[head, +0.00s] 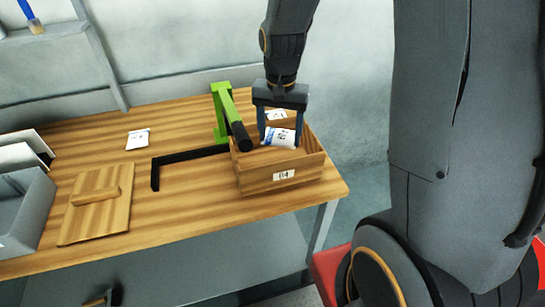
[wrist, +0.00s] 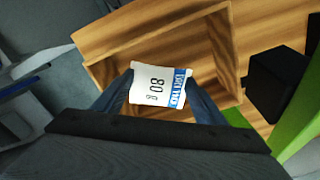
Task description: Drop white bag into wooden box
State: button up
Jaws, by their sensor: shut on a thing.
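The white bag (wrist: 158,86) has a blue printed band and dark lettering. It is between the fingers of my gripper (wrist: 160,92), which is shut on it. In the head view my gripper (head: 281,131) points down with the bag (head: 279,137) over the wooden box (head: 280,178). The box is open-topped and has a "04" label on its front. In the wrist view the box's wall (wrist: 228,50) shows around and below the bag. Another white packet (head: 276,115) shows behind the gripper by the box's back; I cannot tell if it is inside.
A green stand with a black-ended arm (head: 230,118) is close to the box's left side. A white packet (head: 138,139), a wooden lid (head: 97,205) and grey trays (head: 25,215) lie further left on the table (head: 190,205). The table's right edge is near the box.

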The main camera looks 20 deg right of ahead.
jog(key=o, duration=1.1)
jog(key=shift+r, duration=0.1)
jog(key=shift+r+b, duration=1.05)
jog(key=shift+r, duration=2.8)
